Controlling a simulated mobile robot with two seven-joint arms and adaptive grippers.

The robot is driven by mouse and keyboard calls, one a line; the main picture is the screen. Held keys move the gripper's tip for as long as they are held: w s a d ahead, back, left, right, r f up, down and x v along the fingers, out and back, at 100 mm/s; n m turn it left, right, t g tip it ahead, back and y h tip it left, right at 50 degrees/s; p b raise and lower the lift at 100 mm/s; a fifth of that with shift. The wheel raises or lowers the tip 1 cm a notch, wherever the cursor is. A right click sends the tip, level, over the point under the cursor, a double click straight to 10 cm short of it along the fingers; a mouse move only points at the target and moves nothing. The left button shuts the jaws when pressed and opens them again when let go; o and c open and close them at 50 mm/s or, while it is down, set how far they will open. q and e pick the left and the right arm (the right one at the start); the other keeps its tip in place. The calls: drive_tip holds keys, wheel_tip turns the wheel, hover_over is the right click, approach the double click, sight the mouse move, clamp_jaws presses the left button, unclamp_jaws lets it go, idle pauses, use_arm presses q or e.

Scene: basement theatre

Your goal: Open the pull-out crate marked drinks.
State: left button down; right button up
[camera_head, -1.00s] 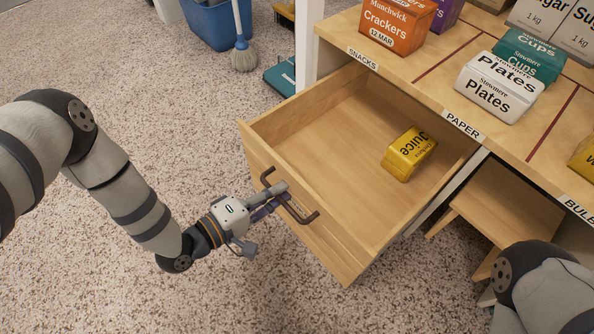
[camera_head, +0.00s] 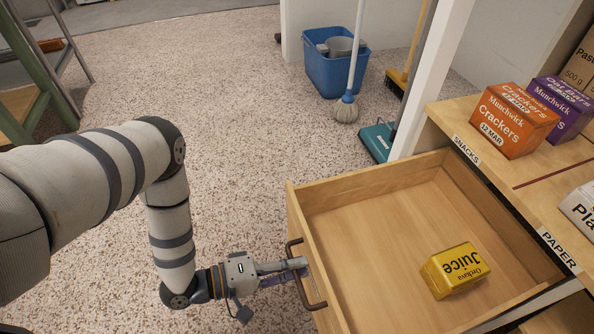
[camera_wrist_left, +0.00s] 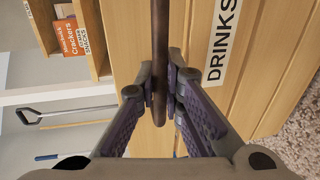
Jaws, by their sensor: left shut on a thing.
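The pull-out wooden crate (camera_head: 380,190) stands well out from the shelf unit in the head view. A yellow juice carton (camera_head: 455,270) lies inside it. Its front carries a dark bar handle (camera_head: 316,290). In the left wrist view the front shows a DRINKS label (camera_wrist_left: 222,42) beside the handle (camera_wrist_left: 160,60). My left gripper (camera_head: 298,266) is shut on the handle, with its fingers on both sides of the bar in the left wrist view (camera_wrist_left: 160,88). My right gripper is not in view.
The shelf above holds an orange crackers box (camera_head: 512,120) and a purple box (camera_head: 562,105), with SNACKS and PAPER labels on its edge. A blue bucket (camera_head: 330,75), a mop (camera_head: 347,108) and a broom (camera_head: 398,80) stand behind. Speckled floor left of the crate is clear.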

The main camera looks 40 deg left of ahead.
use_arm(q)
drive_tip(key=c, duration=1.7)
unclamp_jaws()
drive_tip(key=v, duration=1.2)
